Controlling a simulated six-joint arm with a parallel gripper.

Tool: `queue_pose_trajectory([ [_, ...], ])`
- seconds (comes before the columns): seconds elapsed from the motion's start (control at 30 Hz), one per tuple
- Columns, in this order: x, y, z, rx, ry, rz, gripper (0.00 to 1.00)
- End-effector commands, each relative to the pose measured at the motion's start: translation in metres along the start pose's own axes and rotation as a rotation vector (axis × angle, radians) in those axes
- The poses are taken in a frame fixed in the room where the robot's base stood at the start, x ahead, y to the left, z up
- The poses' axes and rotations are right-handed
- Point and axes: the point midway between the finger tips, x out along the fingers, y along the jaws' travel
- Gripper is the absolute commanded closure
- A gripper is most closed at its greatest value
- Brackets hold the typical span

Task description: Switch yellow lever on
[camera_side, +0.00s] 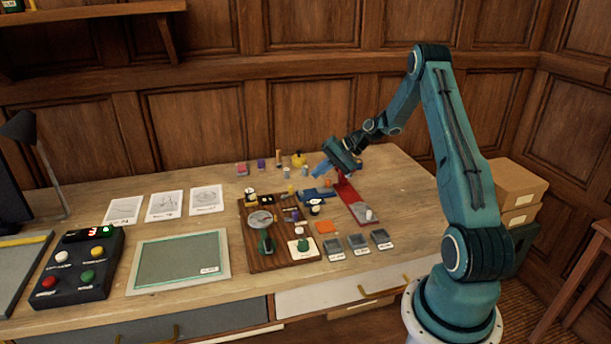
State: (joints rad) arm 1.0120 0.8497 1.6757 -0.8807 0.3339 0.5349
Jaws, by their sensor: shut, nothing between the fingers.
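A brown board (251,256) on the wooden table carries several small fittings: a grey dial (260,218), a dark green handle (266,242), another green handle (303,243) on a white plate, and small black, white and yellow parts near its back edge. A small fitting with yellow on it (250,199) stands at the board's back left corner; I cannot tell if it is the yellow lever, or its position. My gripper (320,172) is shut and empty, above the table behind and right of the board, apart from it.
A red stand (350,199) is right of the board, close beneath my gripper. Several small objects, including a yellow one (298,160), stand behind. Grey trays (357,242) line the front right. A button box (75,267) and green panel (180,262) lie left.

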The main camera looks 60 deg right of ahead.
Motion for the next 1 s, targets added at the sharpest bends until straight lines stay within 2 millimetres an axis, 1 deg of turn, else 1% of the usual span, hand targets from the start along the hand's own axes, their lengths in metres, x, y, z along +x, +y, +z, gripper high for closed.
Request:
queue_pose_trajectory([
  [0.03, -0.01, 0.0, -0.001, 0.001, 0.005, 0.0, 1.0],
  [0.2, -0.035, 0.001, -0.001, 0.001, 0.006, 0.001, 1.0],
  [0.4, -0.053, 0.001, -0.002, 0.002, 0.006, 0.002, 1.0],
  [0.57, -0.057, 0.001, -0.002, 0.002, 0.006, 0.002, 1.0],
  [0.87, -0.057, 0.001, -0.002, 0.002, 0.006, 0.002, 1.0],
  [1.0, -0.057, -0.003, 0.001, -0.009, 0.004, 0.009, 1.0],
])
